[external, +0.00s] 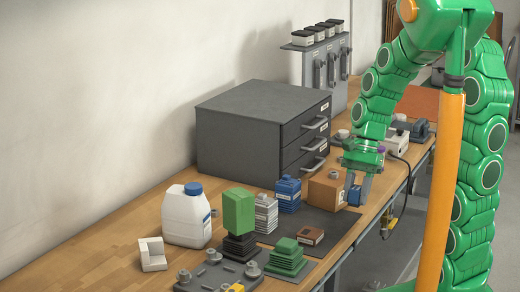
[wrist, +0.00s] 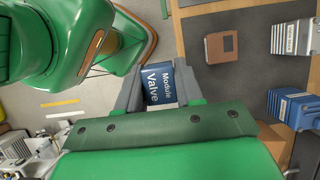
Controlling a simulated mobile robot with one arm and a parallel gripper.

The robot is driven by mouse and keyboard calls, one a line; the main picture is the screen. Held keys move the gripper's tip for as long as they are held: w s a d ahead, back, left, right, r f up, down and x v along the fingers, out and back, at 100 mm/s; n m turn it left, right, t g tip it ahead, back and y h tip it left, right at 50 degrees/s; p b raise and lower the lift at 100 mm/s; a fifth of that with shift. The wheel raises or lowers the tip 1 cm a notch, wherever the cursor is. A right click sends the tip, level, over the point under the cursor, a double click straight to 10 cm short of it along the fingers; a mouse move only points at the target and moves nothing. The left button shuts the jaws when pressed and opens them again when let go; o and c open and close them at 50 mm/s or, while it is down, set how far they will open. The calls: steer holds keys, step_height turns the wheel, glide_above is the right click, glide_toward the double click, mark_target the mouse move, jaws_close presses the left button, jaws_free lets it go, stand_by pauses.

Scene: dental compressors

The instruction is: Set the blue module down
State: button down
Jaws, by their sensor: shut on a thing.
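My gripper (external: 360,184) is shut on a blue module (wrist: 158,84), whose label reads "Valve Module" in the wrist view. Its two grey fingers (wrist: 157,92) are on either side of it. In the external view the held module (external: 354,196) is partly hidden by the fingers and hangs by the front edge of the bench. A second blue ribbed module (external: 288,195) stands on the dark mat (external: 325,224); it also shows at the right of the wrist view (wrist: 293,107). I cannot tell how high the held module is.
A brown box (external: 325,190) stands close to my gripper. A dark drawer cabinet (external: 255,130) stands behind. Bare mat shows around the brown block.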

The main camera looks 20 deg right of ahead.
steer(key=w+a+m+t, duration=0.3)
steer(key=w+a+m, duration=0.5)
steer(key=w, duration=0.4)
steer(key=w+a+m+t, duration=0.3)
steer(key=w+a+m, duration=0.2)
steer(key=w+m, duration=0.6)
steer(key=shift+n, duration=0.5)
steer(key=w+a+f, duration=0.2)
steer(key=w, duration=0.2)
steer(key=w+a+f, duration=0.2)
steer(key=w+f, duration=0.1)
steer(key=w, duration=0.1)
steer(key=w+a+f, duration=0.2)
steer(key=w+f, duration=0.1)
steer(key=w, duration=0.1)
steer(key=shift+w+f, duration=0.2)
steer(key=shift+w, duration=0.2)
steer(key=shift+w+a+f, duration=0.2)
steer(key=shift+w+f, duration=0.35)
steer(key=shift+f, duration=1.75)
steer(key=shift+f, duration=0.15)
steer(key=c, duration=0.7)
jaws_free()
steer(key=shift+c, duration=0.2)
